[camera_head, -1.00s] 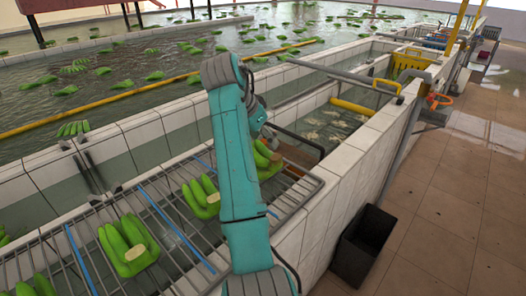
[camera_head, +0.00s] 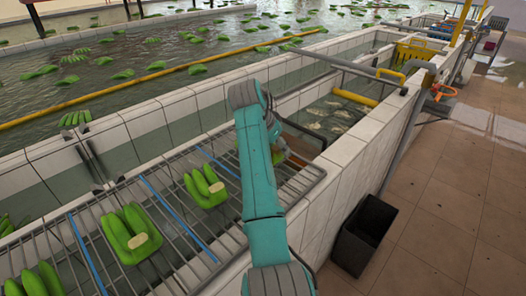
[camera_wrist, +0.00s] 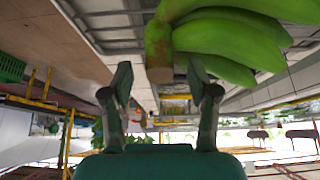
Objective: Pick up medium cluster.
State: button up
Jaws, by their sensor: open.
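Green banana clusters lie on the wire rack (camera_head: 60,240): one nearer the arm (camera_head: 205,187), one at the front left (camera_head: 130,235), and one cut off at the lower left corner (camera_head: 36,282). A further cluster (camera_head: 278,157) is mostly hidden behind my arm. I cannot tell which is the medium one by size. In the wrist view, a cluster (camera_wrist: 222,38) fills the top right, its cut crown end just beyond the fingertips. My gripper (camera_wrist: 160,82) is open, with nothing seen between its fingers. In the head view my arm hides the gripper.
White tiled trough walls (camera_head: 340,170) border the rack on the right. A black bin (camera_head: 366,235) stands on the brown floor. A metal bar (camera_head: 350,65) and a yellow bar (camera_head: 353,97) cross the trough behind. Water with floating clusters lies at the back left.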

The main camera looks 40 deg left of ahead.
grip_shut()
jog(key=shift+r, duration=0.1)
